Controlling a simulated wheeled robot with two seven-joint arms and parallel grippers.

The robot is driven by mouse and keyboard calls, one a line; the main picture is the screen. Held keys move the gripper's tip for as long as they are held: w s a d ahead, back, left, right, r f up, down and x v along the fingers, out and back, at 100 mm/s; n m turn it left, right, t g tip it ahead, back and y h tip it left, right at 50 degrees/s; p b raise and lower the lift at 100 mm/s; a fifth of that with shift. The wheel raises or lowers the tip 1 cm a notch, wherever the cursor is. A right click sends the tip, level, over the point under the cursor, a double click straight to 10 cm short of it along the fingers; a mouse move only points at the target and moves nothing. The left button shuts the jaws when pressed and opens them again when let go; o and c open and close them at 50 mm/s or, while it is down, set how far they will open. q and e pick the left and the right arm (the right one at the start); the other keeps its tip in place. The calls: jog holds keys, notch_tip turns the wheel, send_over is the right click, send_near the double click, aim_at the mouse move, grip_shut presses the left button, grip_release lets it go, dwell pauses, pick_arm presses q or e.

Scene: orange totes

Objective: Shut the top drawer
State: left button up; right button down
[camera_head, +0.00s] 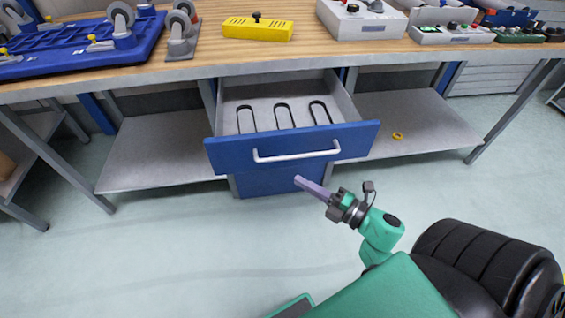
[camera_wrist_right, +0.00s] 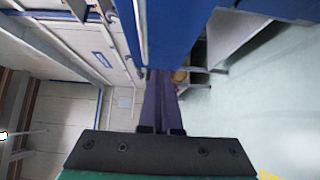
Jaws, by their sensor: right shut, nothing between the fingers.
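The top drawer (camera_head: 292,148) stands open under the workbench in the head view, its blue front pulled out toward me. A white bar handle (camera_head: 297,154) runs across its front. Several dark U-shaped pieces (camera_head: 283,116) lie inside it. My right gripper (camera_head: 301,182) is shut and empty, in front of and a little below the drawer front in the picture. In the right wrist view its closed purple fingers (camera_wrist_right: 160,90) point toward a blue panel (camera_wrist_right: 175,30) above them. Whether they touch it I cannot tell. My left gripper is not in view.
The lower blue drawer (camera_head: 268,181) is below the open one and looks closed. Grey shelves flank the drawers, with a yellow ring (camera_head: 398,136) on the right shelf (camera_head: 425,115). The wooden bench top (camera_head: 205,58) carries a yellow box (camera_head: 257,28). The floor in front is clear.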

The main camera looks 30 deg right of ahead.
aim_at(271, 155)
jog(key=w, duration=0.2)
jog(key=w+a, duration=0.1)
jog(key=w, duration=0.5)
jog(key=shift+a, duration=0.3)
jog(key=shift+w+d, duration=0.2)
jog(key=shift+w, duration=0.3)
